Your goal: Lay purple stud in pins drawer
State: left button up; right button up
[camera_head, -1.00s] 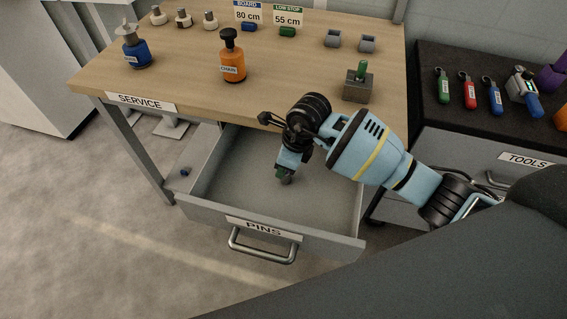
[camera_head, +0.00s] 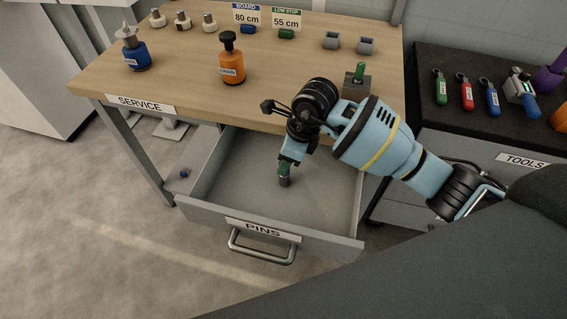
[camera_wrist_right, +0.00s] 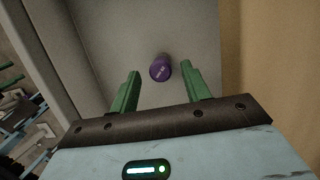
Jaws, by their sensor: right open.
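The purple stud (camera_wrist_right: 161,68) shows in the right wrist view, on the grey floor of the drawer. It is between and just beyond the tips of my right gripper's green fingers, with visible gaps at both sides. In the head view the pins drawer (camera_head: 325,243) is pulled out under the bench, its front labelled PINS. My right gripper (camera_head: 285,174) points down inside it, open. I cannot make out the stud in the head view. My left gripper is not in view.
The wooden bench (camera_head: 180,78) is above the drawer, with an orange bottle (camera_head: 231,66), a blue bottle (camera_head: 136,54) and a grey block with a green pin (camera_head: 357,84). The dark tool cabinet (camera_head: 450,125) is at right. The drawer floor around my gripper looks clear.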

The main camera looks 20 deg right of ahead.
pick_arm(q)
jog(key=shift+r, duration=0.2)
pick_arm(e)
jog(key=v, duration=0.7)
jog(key=shift+r, duration=0.35)
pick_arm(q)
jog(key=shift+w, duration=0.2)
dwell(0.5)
